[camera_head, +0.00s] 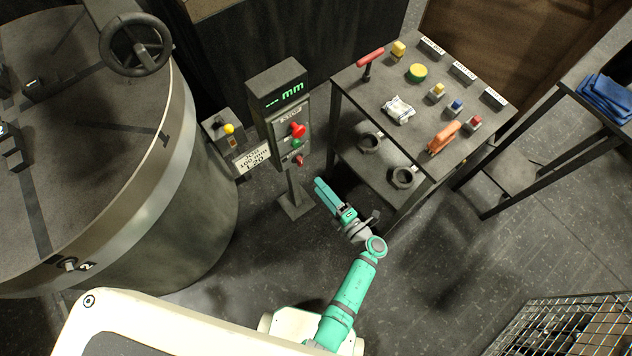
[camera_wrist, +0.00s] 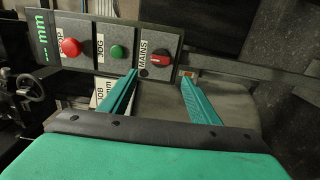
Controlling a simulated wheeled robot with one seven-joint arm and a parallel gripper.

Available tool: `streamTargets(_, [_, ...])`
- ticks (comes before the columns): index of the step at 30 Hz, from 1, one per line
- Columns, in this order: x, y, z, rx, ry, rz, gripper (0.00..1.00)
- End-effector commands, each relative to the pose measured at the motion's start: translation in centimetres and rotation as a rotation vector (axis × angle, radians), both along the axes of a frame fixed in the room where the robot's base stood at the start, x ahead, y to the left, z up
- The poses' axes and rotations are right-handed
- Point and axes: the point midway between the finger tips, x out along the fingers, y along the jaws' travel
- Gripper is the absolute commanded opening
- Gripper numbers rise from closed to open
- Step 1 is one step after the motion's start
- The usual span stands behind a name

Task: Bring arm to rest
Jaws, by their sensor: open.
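My gripper (camera_head: 326,193) is on the teal arm, low in front of the control post in the head view. In the wrist view its two teal fingers (camera_wrist: 160,88) stand apart with nothing between them. The control post (camera_head: 293,135) carries a green "--- mm" display, a red knob, a green button and a lower red switch. In the wrist view the red stop button (camera_wrist: 71,47), green jog button (camera_wrist: 117,51) and red mains switch (camera_wrist: 160,60) lie just beyond the fingertips. No contact with the panel is clear.
A large round machine table (camera_head: 190,150) with a handwheel (camera_head: 136,44) stands at left. A workbench (camera_head: 376,106) at right holds a red-handled tool, an orange item, a cloth and small coloured blocks. A wire cage (camera_head: 570,318) is at lower right. Floor right of my arm is clear.

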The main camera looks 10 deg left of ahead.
Motion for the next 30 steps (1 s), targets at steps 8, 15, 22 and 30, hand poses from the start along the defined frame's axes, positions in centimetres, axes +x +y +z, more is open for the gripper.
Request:
streamTargets(8, [-0.3,-0.4,0.0,-0.001,0.001,0.000,0.56])
streamTargets(15, [-0.3,-0.4,0.0,0.000,0.001,0.000,0.56])
streamTargets(22, [-0.5,-1.0,0.0,0.004,0.003,-0.017,0.56])
streamTargets(30, [-4.6,-2.0,2.9,0.135,0.048,-0.159,0.56])
